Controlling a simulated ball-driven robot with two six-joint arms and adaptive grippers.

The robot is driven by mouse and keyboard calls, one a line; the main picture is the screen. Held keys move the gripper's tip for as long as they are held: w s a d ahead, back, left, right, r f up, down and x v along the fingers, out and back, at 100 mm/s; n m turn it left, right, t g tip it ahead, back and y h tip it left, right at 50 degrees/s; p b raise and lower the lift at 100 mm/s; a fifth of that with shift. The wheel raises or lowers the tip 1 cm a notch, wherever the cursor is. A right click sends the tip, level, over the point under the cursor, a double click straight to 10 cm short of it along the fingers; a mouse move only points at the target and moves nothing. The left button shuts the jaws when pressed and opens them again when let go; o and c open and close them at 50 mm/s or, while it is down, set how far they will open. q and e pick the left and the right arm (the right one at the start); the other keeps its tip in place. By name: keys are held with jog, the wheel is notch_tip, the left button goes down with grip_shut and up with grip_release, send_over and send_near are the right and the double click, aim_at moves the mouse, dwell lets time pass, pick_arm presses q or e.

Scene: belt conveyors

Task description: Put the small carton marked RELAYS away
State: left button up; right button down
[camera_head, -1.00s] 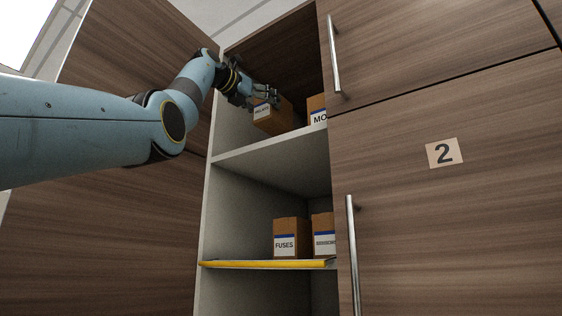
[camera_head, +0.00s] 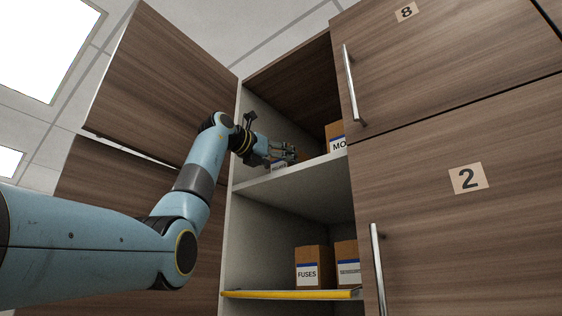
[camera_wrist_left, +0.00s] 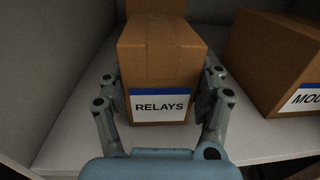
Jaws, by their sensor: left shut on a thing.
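The small carton marked RELAYS (camera_wrist_left: 160,85) is brown, with a blue-striped white label facing the left wrist camera. My left gripper (camera_wrist_left: 162,100) is shut on it, one finger at each side. In the head view, my left gripper (camera_head: 288,154) reaches into the upper compartment, and the RELAYS carton (camera_head: 279,164) is mostly hidden by its fingers. The carton is upright, at or just above the upper shelf (camera_head: 290,179); I cannot tell whether its base touches. My right gripper is not in view.
A carton marked MO... (camera_head: 335,137) stands to the right on the same shelf; it also shows in the left wrist view (camera_wrist_left: 275,60). A FUSES carton (camera_head: 311,267) and another carton (camera_head: 347,263) stand on the yellow-edged lower shelf. An open door (camera_head: 160,85) is left, closed door 2 (camera_head: 450,220) right.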

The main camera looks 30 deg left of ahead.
pick_arm(q)
jog(key=o, duration=0.9)
jog(key=shift+f, duration=0.15)
jog(key=o, duration=0.5)
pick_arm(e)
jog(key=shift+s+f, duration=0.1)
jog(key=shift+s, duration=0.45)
pick_arm(q)
jog(key=shift+s, duration=0.3)
jog(key=s+b, duration=0.1)
jog(key=s, duration=0.2)
jog(key=s+a+b, duration=0.1)
jog(key=s+b, duration=0.1)
jog(key=s, duration=0.2)
jog(key=s+b, duration=0.2)
jog(key=s, duration=0.2)
jog(key=shift+s+a, duration=0.2)
jog(key=shift+a, duration=0.15)
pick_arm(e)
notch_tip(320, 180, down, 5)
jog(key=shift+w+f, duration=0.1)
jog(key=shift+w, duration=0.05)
